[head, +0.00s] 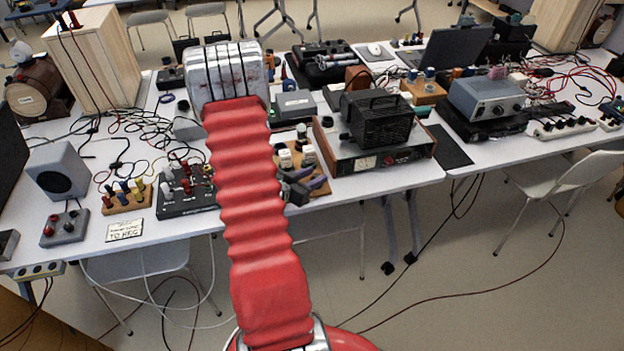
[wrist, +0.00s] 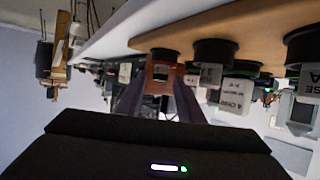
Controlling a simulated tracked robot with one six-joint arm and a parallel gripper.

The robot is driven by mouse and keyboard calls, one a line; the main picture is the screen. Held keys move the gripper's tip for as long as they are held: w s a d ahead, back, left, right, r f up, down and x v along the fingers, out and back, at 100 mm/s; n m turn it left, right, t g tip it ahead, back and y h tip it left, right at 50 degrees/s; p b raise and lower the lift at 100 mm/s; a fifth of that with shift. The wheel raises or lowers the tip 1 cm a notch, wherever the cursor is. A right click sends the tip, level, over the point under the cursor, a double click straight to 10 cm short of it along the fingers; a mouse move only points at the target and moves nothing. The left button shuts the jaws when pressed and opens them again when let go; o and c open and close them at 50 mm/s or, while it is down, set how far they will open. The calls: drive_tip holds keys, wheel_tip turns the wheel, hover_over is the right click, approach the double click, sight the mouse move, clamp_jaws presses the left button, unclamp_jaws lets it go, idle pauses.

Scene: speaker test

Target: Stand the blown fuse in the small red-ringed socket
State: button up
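My gripper (head: 305,190) reaches down at the front of a small wooden board (head: 325,180) in the head view. Its two purple-tipped fingers stand apart. In the wrist view, the gripper (wrist: 158,95) shows its fingers spread, with a reddish-brown piece (wrist: 161,75) under a dark round part between or just beyond the tips; I cannot tell if they touch it. White-labelled pieces (head: 285,158) stand on the board. The wrist view appears upside down and shows a labelled piece (wrist: 235,105) close by. I cannot tell which one is the blown fuse. The red-ringed socket is not clearly visible.
A wooden-sided meter box with a black caged unit (head: 378,118) stands right of the board. A black panel with coloured knobs (head: 185,190) stands left of my arm. Cables clutter the table's left side. The table's front edge (head: 370,188) is close to the board.

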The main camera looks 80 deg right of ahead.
drive_tip(key=v, duration=1.2)
drive_tip(key=shift+r, duration=0.1)
idle(0.5)
